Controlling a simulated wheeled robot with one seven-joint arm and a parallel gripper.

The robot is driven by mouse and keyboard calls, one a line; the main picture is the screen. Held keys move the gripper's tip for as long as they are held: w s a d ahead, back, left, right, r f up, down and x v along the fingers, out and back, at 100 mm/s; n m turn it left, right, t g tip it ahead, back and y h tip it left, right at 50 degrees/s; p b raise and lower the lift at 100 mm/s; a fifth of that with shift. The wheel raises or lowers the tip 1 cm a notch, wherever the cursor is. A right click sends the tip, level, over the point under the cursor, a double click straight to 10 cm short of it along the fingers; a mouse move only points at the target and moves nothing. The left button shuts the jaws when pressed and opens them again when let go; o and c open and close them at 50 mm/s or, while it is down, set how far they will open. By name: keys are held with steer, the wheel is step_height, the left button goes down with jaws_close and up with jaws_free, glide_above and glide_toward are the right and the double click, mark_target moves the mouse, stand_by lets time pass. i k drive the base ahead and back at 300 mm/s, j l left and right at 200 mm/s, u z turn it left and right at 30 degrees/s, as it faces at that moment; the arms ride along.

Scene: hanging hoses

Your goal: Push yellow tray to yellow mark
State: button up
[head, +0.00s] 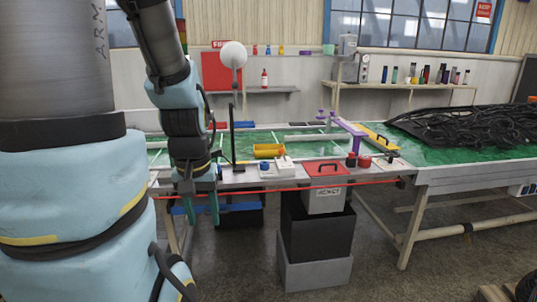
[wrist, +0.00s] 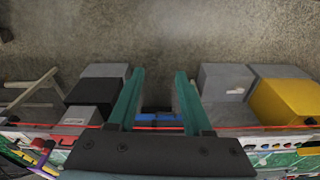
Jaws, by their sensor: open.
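A small yellow tray-like thing (head: 267,151) lies on the green table top (head: 220,150) in the head view, right of my arm. A longer yellow strip (head: 374,136) lies farther right by the purple stand; I cannot tell whether it is the mark. My gripper (head: 202,212) points down in front of the table's front edge, lower than the top. It is left of the yellow tray and apart from it. In the wrist view my gripper (wrist: 160,76) is open, with nothing between its fingers. No clear yellow mark shows.
A red line (head: 290,189) runs along the table's front. A red-lidded box (head: 325,195) stands over dark and grey bins (head: 317,235). A yellow box (wrist: 288,101) shows in the wrist view. Black hoses (head: 465,125) lie on the right table.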

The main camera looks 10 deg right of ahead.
mark_target(264, 150)
steer(key=i+l+u, duration=0.1)
steer(key=l+u, duration=0.35)
steer(key=u, duration=0.25)
steer(key=i+l+u, duration=0.1)
steer(key=l+u, duration=0.45)
steer(key=l, duration=0.9)
steer(key=k+l+u, duration=0.2)
steer(key=l, duration=0.9)
steer(key=i+l, duration=0.25)
steer(key=i, duration=0.25)
